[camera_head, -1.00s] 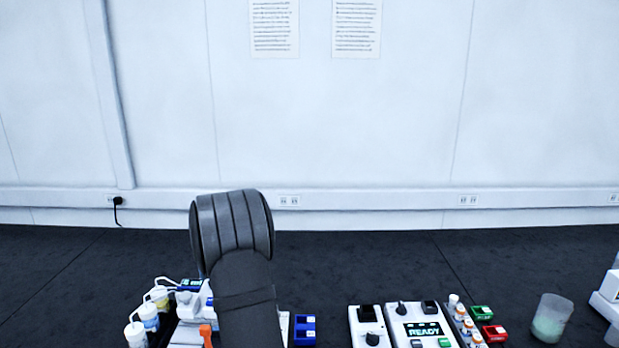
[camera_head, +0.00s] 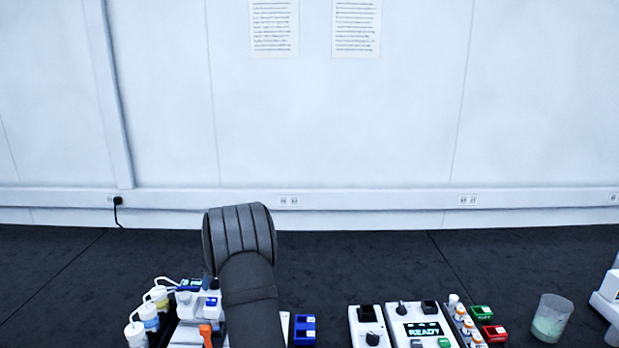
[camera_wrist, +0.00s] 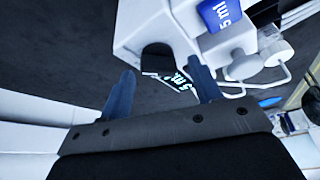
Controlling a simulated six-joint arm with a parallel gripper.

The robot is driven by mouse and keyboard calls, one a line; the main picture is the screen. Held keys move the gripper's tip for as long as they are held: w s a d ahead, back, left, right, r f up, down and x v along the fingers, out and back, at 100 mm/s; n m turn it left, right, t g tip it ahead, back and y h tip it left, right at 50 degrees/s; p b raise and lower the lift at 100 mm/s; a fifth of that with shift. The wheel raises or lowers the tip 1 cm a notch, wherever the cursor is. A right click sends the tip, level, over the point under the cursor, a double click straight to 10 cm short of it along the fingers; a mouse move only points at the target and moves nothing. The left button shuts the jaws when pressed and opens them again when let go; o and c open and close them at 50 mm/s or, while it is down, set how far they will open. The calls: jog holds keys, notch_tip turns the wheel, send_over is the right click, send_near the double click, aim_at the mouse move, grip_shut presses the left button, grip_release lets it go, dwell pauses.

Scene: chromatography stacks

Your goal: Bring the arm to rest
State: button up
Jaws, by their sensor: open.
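My gripper (camera_wrist: 158,92) shows in the wrist view with its two dark blue fingers spread apart and nothing between them. Beyond the fingers stands a white instrument with a blue "5 ml" label (camera_wrist: 222,14) and a second, partly hidden display reading "5 ml". In the head view my dark arm rises from the bottom, left of centre, in front of the white chromatography stack (camera_head: 187,334). The gripper itself is hidden there.
Capped bottles (camera_head: 149,316) stand at the stack's left, and a blue box (camera_head: 305,329) at its right. A white unit reading "READY" (camera_head: 423,330), small vials, green and red boxes, and a beaker (camera_head: 552,318) stand further right. The dark surface behind is clear.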

jog(key=n+g, duration=0.1)
jog(key=n, duration=0.2)
jog(key=shift+n+y, duration=0.3)
jog(key=shift+n, duration=0.1)
jog(key=shift+w+d+r+n+g, duration=0.1)
jog(key=shift+r+n+g, duration=0.05)
jog(key=shift+n+g, duration=0.25)
jog(key=shift+v, duration=2.65)
